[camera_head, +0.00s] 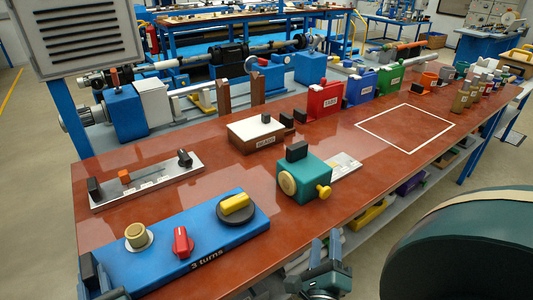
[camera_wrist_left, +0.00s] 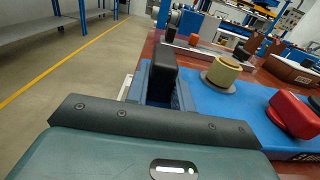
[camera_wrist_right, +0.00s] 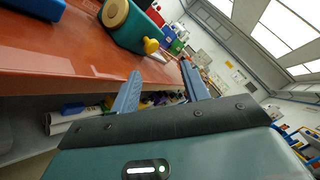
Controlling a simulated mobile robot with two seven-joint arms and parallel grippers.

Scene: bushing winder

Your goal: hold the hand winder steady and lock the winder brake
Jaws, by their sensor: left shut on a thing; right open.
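The hand winder is a blue base (camera_head: 150,257) marked "3 turns" at the table's near left. It carries a beige spool (camera_head: 138,236), a red knob (camera_head: 182,243) and a yellow handle (camera_head: 235,204) on a dark disc. The spool (camera_wrist_left: 223,71) and red knob (camera_wrist_left: 292,114) also show in the left wrist view. My left gripper (camera_head: 98,280) is shut on the black grip (camera_wrist_left: 162,70) at the base's left end. My right gripper (camera_head: 325,250) is open and empty off the table's front edge, right of the winder; its fingers (camera_wrist_right: 160,90) are apart in the right wrist view.
A teal box (camera_head: 305,174) with a brass disc and yellow knob stands right of the winder. A grey rail fixture (camera_head: 148,180) lies behind it. A cream-topped block (camera_head: 256,132) and coloured bins (camera_head: 325,100) stand farther back. A white outlined square (camera_head: 407,129) is clear.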

